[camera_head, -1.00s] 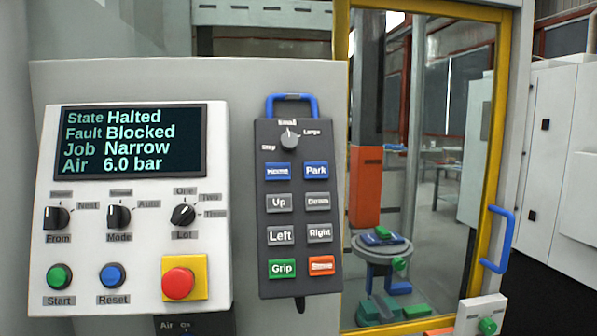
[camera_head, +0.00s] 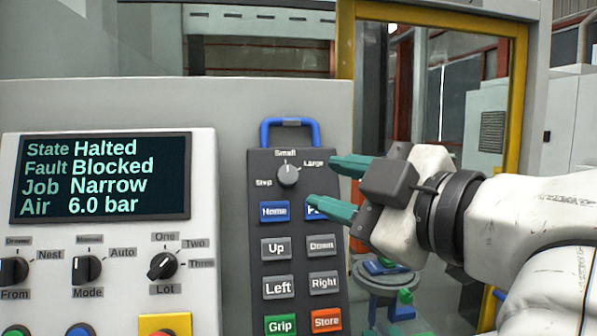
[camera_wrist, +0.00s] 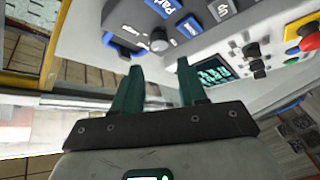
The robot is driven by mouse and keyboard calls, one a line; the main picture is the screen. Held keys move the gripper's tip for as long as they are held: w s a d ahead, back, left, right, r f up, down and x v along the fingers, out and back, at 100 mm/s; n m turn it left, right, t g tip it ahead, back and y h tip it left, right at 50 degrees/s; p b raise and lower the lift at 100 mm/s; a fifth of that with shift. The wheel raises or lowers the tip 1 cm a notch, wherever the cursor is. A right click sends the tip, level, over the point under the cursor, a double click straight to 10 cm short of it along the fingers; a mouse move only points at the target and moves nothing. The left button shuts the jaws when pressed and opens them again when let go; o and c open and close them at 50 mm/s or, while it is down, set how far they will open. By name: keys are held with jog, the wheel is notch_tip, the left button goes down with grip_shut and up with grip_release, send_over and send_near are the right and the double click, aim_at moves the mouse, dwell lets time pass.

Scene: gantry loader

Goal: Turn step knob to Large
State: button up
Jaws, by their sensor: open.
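The step knob (camera_head: 288,174) is a small round grey knob near the top of the dark hand pendant (camera_head: 258,240). Labels Step, Small and Large surround it, and its pointer appears to be up at Small. In the wrist view the knob (camera_wrist: 159,40) shows just beyond the fingertips, roughly between them. My gripper (camera_head: 321,182) has green fingers, is open and empty, and comes in from the right, to the right of the knob. It looks apart from the knob. One finger covers part of the Park button. My gripper (camera_wrist: 160,66) also shows in the wrist view.
A blue handle (camera_head: 290,122) arches over the pendant top. Buttons such as Home (camera_head: 274,211) and Up (camera_head: 277,248) lie below the knob. The control panel (camera_head: 200,200) with a screen (camera_head: 101,177) stands left. A yellow-framed door (camera_head: 518,100) is behind my arm.

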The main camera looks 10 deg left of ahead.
aim_at(288, 176)
jog(key=p+x, duration=0.1)
jog(key=x, duration=0.6)
jog(key=shift+w+a+p, duration=0.15)
jog(key=shift+w+p, duration=0.1)
jog(key=shift+p, duration=0.15)
jog(key=c, duration=0.8)
